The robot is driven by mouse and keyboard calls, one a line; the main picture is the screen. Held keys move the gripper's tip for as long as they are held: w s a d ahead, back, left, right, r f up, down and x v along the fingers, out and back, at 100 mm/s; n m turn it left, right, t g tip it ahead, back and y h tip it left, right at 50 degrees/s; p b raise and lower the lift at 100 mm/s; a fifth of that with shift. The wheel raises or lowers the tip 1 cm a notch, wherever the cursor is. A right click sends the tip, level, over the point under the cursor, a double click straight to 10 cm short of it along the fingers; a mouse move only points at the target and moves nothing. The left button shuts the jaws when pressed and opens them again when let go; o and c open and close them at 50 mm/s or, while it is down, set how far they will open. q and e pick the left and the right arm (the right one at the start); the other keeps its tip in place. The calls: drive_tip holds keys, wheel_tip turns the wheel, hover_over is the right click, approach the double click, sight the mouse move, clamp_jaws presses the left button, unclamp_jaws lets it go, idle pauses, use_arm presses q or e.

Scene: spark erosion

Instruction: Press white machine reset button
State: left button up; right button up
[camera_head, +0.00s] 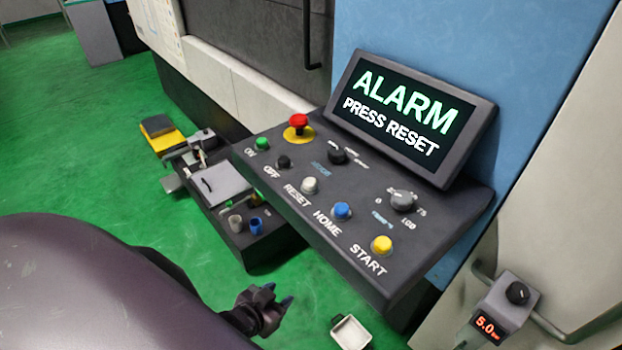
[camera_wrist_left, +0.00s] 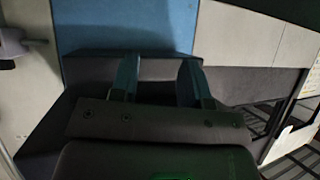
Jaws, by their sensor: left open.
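The white reset button (camera_head: 310,185) sits on the sloped dark control panel (camera_head: 290,215), above the printed word RESET, between the black OFF button (camera_head: 284,162) and the blue HOME button (camera_head: 341,210). The screen (camera_head: 410,115) behind it reads ALARM PRESS RESET. My left gripper (camera_head: 284,303) is low in front of the panel, apart from it and below the buttons. In the left wrist view its two fingers (camera_wrist_left: 160,82) are spread with nothing between them. The reset button cannot be made out in the wrist view. My right gripper is in neither view.
Also on the panel are a red emergency stop (camera_head: 298,121), a green ON button (camera_head: 262,144), a yellow START button (camera_head: 381,245) and two knobs. A dark cart with tools (camera_head: 240,235) stands left of the panel. A small white tray (camera_head: 350,332) is below. Green floor is open at left.

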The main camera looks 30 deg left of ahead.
use_arm(q)
clamp_jaws()
idle(0.3)
idle(1.6)
